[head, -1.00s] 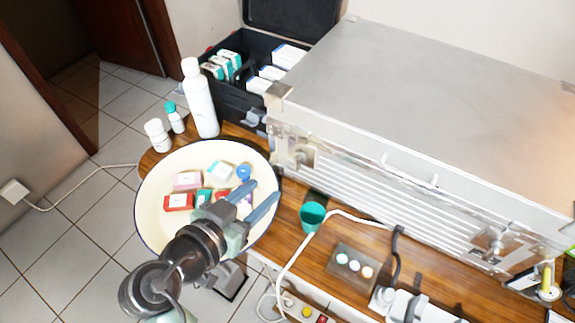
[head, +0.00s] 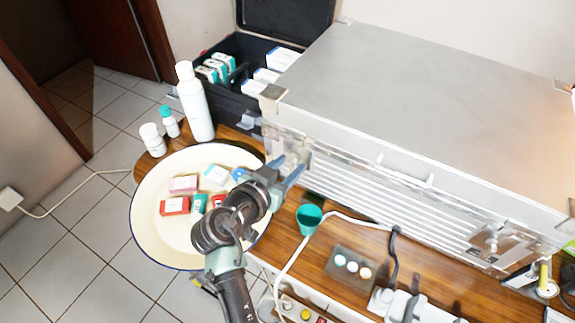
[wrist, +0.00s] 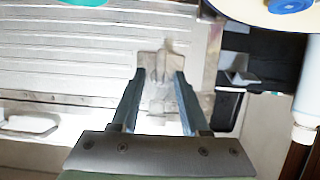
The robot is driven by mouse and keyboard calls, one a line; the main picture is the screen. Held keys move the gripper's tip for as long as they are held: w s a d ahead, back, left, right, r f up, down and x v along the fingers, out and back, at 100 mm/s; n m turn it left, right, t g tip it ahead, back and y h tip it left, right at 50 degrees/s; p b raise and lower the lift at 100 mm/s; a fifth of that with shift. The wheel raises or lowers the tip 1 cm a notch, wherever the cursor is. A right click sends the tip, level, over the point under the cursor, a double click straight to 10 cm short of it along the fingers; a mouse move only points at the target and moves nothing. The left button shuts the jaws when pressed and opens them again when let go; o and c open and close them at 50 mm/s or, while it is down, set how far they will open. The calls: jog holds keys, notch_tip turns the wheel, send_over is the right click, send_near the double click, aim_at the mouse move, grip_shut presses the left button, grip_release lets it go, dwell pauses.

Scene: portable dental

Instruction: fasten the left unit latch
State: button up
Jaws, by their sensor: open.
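The silver dental unit case (head: 430,90) stands closed on the wooden table. Its left latch (head: 300,152) is on the front face near the left corner, and my gripper partly covers it in the head view. My gripper (head: 290,172) is open, with its blue-grey fingers pointing at this latch. In the wrist view the latch (wrist: 155,68) lies between and just beyond the fingertips (wrist: 159,75). I cannot tell whether the fingers touch it or whether the latch is fastened. The right latch (head: 492,241) is on the same front face.
A white enamel basin (head: 150,225) with several small boxes lies below my arm. A white bottle (head: 196,103), a black open case (head: 228,88), a green cup (head: 309,218) and a cable (head: 345,215) are close by. The table's front edge is crowded.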

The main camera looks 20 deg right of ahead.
grip_shut()
dwell(0.5)
jog(key=n+g+h, duration=0.1)
jog(key=n, duration=0.1)
jog(key=shift+w+a+n+b, duration=0.1)
jog(key=shift+n+b, duration=0.25)
jog(key=shift+n, duration=0.05)
jog(key=n+g+h+b, duration=0.1)
jog(key=n+h, duration=0.1)
jog(key=n, duration=0.1)
jog(key=shift+f, duration=0.15)
jog(key=n+g+h+b, duration=0.1)
jog(key=n+h, duration=0.1)
jog(key=n, duration=0.1)
jog(key=shift+w+a+f, duration=0.1)
jog(key=n+h+b, duration=0.1)
jog(key=n+h, duration=0.1)
jog(key=n, duration=0.2)
jog(key=shift+n, duration=0.3)
